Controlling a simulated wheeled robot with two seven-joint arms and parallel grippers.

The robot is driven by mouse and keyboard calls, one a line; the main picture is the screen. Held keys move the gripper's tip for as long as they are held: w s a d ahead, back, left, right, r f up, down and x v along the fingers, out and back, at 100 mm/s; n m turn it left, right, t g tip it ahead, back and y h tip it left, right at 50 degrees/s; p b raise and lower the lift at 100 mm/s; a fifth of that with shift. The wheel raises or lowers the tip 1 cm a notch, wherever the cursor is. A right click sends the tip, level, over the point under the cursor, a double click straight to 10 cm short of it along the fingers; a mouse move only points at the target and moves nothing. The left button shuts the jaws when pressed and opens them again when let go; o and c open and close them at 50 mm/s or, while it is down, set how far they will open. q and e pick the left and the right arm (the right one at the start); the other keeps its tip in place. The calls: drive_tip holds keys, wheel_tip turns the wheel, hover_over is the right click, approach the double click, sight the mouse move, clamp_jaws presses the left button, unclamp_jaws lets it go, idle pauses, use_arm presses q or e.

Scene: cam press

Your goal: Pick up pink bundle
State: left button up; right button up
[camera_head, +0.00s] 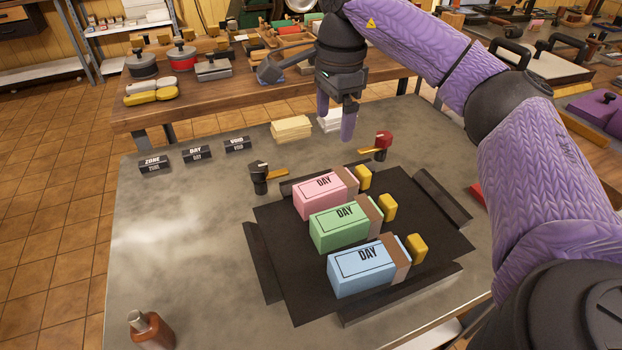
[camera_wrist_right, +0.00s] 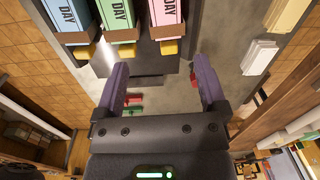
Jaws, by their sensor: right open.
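The pink bundle (camera_head: 318,197) lies on a black mat (camera_head: 285,290), farthest back in a row of three. It is a block marked DAY with a brown band and a yellow piece at its right end. My right gripper (camera_head: 335,120) is open and empty, fingers down, above the table behind the pink bundle and apart from it. In the right wrist view the pink bundle (camera_wrist_right: 167,14) shows at the top, beyond the open fingers. My left gripper is not in view.
A green bundle (camera_head: 335,233) and a blue bundle (camera_head: 358,275) lie in front of the pink one. Dark bars edge the mat. A black-headed stamp (camera_head: 259,178) and a red-headed one (camera_head: 382,146) stand nearby. Paper stacks (camera_head: 291,128) lie behind. The table's left side is mostly clear.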

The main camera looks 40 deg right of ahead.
drive_tip(key=b, duration=0.6)
hover_over(326, 184)
wheel_tip(326, 184, down, 8)
drive_tip(key=shift+s+a+f, duration=0.15)
drive_tip(key=f+b, duration=0.3)
drive_tip(key=f, duration=0.2)
drive_tip(key=f+b, duration=0.3)
drive_tip(key=f, duration=0.2)
drive_tip(key=shift+d, duration=0.2)
drive_tip(key=shift+r, duration=0.25)
drive_tip(key=c, duration=0.9)
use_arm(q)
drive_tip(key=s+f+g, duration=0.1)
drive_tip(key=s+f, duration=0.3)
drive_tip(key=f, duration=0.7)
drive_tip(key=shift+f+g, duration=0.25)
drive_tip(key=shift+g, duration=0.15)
use_arm(e)
clamp_jaws()
